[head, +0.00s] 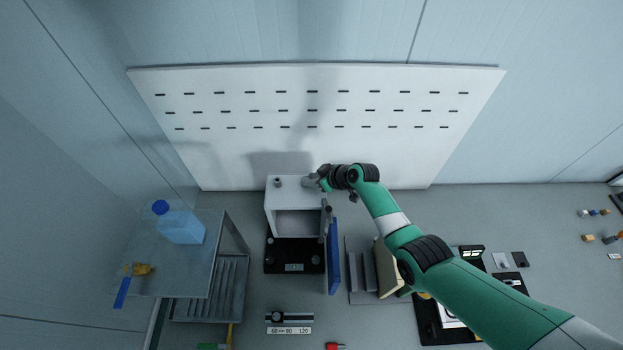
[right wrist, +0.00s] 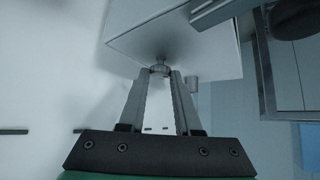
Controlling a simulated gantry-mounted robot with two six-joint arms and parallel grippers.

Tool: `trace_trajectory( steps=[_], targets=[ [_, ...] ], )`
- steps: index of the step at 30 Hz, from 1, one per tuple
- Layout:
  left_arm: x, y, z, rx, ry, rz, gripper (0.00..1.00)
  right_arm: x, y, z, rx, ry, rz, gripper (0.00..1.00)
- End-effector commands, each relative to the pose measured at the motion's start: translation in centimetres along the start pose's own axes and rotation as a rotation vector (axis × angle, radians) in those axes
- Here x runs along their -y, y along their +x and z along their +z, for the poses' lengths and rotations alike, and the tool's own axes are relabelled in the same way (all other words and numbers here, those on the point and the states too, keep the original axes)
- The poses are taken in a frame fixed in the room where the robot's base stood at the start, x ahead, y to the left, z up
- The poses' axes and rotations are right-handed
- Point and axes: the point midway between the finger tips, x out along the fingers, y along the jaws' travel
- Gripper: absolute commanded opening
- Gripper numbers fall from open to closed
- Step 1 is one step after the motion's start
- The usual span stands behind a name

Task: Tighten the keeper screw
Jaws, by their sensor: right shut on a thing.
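My right gripper (head: 312,181) is at the top right of the white box (head: 282,207) that stands against the pegboard. In the right wrist view its two fingers converge, and the gripper (right wrist: 160,73) is shut on a small grey screw-like knob (right wrist: 160,66) at the face of the white box (right wrist: 175,40). I take this knob to be the keeper screw; its shaft end at the box is hard to make out. In the head view the fingers and wrist hide it. My left gripper is not in view.
A second small knob (head: 277,182) sits on the box's top left. A black scale (head: 282,262) lies in front. A table with a blue-capped jug (head: 182,227) stands left. The pegboard (head: 230,150) rises behind.

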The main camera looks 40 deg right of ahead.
Motion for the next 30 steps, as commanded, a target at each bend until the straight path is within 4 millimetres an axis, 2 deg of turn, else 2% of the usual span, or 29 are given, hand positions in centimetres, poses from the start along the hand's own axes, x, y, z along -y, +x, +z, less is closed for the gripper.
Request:
trace_trajectory(
  steps=[8, 19, 30],
  targets=[
    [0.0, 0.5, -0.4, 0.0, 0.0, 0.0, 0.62, 0.2, -0.1, 0.0, 0.003, 0.03, 0.03, 0.0],
    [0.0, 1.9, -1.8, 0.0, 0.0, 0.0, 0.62, 0.8, -0.1, -0.1, 0.001, 0.193, 0.196, 0.0],
    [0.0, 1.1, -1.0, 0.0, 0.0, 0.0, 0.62, 1.2, 0.5, -0.1, -0.001, 0.381, 0.386, 0.0]
  ],
)
